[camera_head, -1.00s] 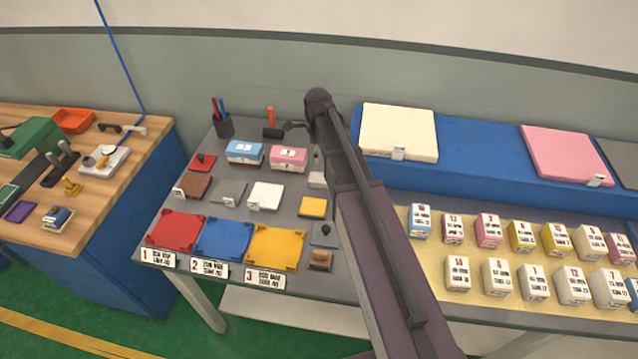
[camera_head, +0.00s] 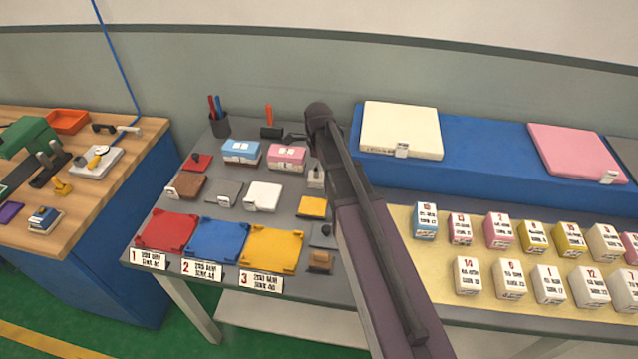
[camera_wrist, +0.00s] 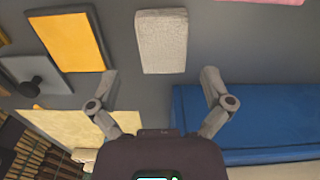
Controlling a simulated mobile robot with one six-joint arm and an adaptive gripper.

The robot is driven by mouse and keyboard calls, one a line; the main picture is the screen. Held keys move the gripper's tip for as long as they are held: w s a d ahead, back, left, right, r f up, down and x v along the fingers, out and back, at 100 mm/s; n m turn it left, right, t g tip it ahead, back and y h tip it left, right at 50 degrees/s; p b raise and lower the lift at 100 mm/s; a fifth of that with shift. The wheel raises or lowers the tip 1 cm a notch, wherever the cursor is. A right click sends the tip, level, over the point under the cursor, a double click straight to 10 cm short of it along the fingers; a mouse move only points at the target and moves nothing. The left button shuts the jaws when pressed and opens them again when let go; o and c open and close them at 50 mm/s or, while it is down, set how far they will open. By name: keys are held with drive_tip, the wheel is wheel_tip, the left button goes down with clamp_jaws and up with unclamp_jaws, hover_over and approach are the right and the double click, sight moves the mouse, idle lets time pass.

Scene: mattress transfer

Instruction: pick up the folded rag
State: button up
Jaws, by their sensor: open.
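The folded rag (camera_wrist: 161,40) is a pale grey, rough-textured rectangular pad. It lies flat on the grey table at the top middle of the wrist view. In the head view a small part of the rag (camera_head: 315,178) shows just left of my arm, which hides the rest. My gripper (camera_wrist: 160,76) is open and empty. In the wrist view its two fingers are spread to either side, with the rag's near edge centred between and slightly beyond the fingertips. My gripper is hidden behind my arm in the head view. I cannot tell its height above the table.
A yellow pad (camera_wrist: 70,41) lies close left of the rag, with a black-knobbed grey plate (camera_wrist: 35,75) beyond it. A raised blue platform (camera_wrist: 250,115) stands at the right. Pink (camera_head: 287,155) and blue (camera_head: 241,152) boxes stand behind the rag.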

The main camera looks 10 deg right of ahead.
sight(319, 180)
drive_tip(key=shift+f, duration=0.1)
idle(0.3)
drive_tip(key=shift+w+d+f+b, duration=0.15)
drive_tip(key=shift+f+b, duration=2.4)
drive_tip(key=shift+b, duration=0.05)
drive_tip(key=c, duration=0.8)
